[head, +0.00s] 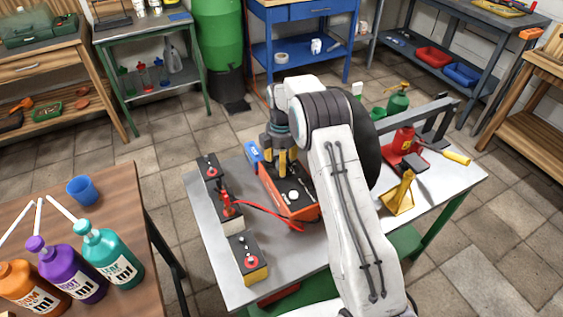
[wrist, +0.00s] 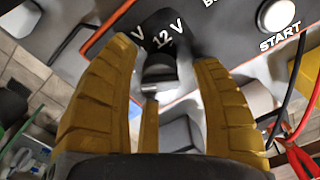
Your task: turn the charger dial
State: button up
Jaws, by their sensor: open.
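The charger (head: 290,205) is an orange box with a dark top on the grey workbench (head: 213,270). Its white START button (wrist: 276,14) shows at the top right of the wrist view, and also in the head view (head: 293,195). A dark grey knob, seemingly the dial (wrist: 158,70), lies just below the marking, between my fingers. My gripper (head: 281,164) is over the charger's far part, its yellow fingers open on either side of the knob in the wrist view (wrist: 166,62). I cannot tell whether they touch it.
Black batteries (head: 248,250) line the bench's left side, with a red clamp (head: 228,203) and red cable (head: 268,212) near the charger. A yellow stand (head: 399,198) and red jack (head: 404,152) are on the right. Bottles (head: 112,258) stand on a wooden table at left.

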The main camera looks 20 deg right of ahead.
jog(key=shift+f, duration=0.35)
jog(key=shift+c, duration=0.2)
grip_shut()
